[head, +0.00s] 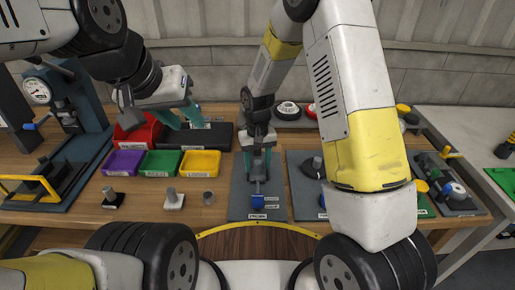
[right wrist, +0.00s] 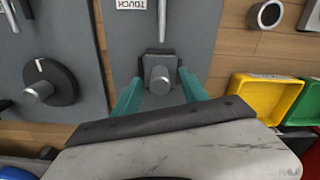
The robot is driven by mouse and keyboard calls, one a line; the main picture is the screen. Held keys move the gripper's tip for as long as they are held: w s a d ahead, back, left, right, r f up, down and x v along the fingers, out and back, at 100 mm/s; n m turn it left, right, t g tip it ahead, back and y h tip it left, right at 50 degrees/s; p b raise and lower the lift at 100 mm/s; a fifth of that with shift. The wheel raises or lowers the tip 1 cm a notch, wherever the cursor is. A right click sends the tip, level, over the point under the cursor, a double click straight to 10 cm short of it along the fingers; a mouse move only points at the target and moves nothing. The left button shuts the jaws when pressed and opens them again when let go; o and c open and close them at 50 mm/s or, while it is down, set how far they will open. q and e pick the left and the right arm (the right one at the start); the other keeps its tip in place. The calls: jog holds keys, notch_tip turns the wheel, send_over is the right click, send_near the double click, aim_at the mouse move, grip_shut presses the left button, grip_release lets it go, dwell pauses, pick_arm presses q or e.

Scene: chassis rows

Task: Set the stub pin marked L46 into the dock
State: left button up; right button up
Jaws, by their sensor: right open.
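My right gripper (head: 257,165) points down over a grey panel (head: 240,205). In the right wrist view its teal fingers (right wrist: 160,92) are apart, on either side of a dark block with a round metal pin (right wrist: 160,76); I cannot tell whether they touch it. Short grey posts stand on the wood to the left, one on a dark base (head: 110,197) and one on a white base (head: 173,199). A small grey hollow cylinder (head: 208,198) stands beside them. No L46 marking is legible, and I cannot tell which part is the dock. My left gripper (head: 183,117) is open and empty above the bins.
Purple (head: 123,163), green (head: 160,163) and yellow (head: 200,163) bins stand behind the posts, with a red bin (head: 140,132) further back. A gauge press (head: 60,110) stands at far left. A dark knob (right wrist: 45,85) sits on the adjacent panel. Bare wood lies around the posts.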

jog(key=shift+r, duration=3.95)
jog(key=s+d+r+t+y, duration=0.1)
jog(key=s+d+r, duration=0.15)
jog(key=r, duration=0.25)
jog(key=s+d+r+m+t, duration=0.1)
jog(key=s+d+r, duration=0.15)
jog(key=r, duration=0.25)
jog(key=s+d+r+t+y, duration=0.1)
jog(key=d+r, duration=0.2)
jog(key=r, duration=0.2)
jog(key=s+d+r+t, duration=0.1)
jog(key=s+d+r, duration=0.1)
jog(key=s, duration=0.2)
jog(key=s+d+r+m+t, duration=0.1)
jog(key=s+d+r, duration=0.1)
jog(key=s, duration=0.3)
jog(key=s+d+r+t, duration=0.1)
jog(key=s+d+r, duration=0.1)
jog(key=s+r, duration=0.1)
jog(key=shift+s, duration=0.85)
jog(key=shift+d, duration=0.1)
